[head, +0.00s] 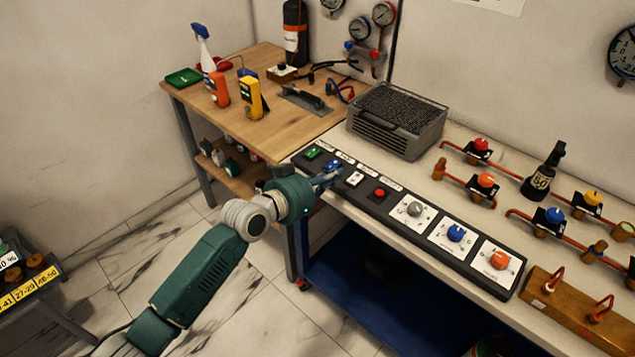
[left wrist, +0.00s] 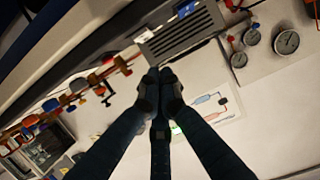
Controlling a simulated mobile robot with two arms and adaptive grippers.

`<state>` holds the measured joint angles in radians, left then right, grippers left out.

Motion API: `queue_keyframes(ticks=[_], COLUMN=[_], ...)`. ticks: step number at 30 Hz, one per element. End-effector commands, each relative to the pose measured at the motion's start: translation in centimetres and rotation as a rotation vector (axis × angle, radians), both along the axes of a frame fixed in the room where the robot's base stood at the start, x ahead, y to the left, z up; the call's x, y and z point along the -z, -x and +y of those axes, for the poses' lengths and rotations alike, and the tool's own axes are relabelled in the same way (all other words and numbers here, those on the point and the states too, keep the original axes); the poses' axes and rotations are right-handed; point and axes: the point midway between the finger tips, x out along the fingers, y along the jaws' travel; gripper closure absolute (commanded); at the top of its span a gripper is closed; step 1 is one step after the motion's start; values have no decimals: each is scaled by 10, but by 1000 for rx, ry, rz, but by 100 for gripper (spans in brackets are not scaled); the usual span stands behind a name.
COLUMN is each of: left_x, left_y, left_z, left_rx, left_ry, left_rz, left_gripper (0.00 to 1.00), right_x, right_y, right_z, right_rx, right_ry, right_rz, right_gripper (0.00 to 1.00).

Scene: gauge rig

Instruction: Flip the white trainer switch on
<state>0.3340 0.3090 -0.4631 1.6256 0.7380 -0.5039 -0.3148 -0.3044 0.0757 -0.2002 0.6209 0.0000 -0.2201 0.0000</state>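The white trainer switch (head: 354,178) sits on the black panel (head: 393,212) along the bench's front edge, between a blue switch (head: 333,164) and a red button (head: 379,194). Its lever position is too small to tell. My left gripper (head: 329,181) is just left of the white switch, beside the blue one; I cannot tell whether it touches the panel. In the left wrist view its fingers (left wrist: 160,92) are together with nothing visible between them. The white switch is not clearly identifiable there. My right gripper is not in view.
A grey grille box (head: 397,120) stands behind the panel. Copper pipes with valves (head: 487,182) lie to the right. A wooden table (head: 270,110) is behind left.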

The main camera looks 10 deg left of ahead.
Motion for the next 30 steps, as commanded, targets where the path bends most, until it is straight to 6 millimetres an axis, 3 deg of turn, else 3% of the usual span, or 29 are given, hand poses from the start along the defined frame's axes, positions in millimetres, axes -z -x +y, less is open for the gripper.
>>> queue_keyframes(ticks=[4, 10, 30], left_x=[-3, -7, -3], left_y=[25, 44, 47], left_z=[18, 32, 37], left_rx=[0, 0, -8], left_ry=[-1, 1, -1], left_rz=[-4, -5, 4], left_gripper=[100, 100, 100], right_x=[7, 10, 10], right_y=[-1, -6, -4], right_z=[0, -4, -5], right_rx=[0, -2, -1], right_ry=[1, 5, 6], right_rz=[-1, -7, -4], right_gripper=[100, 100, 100])
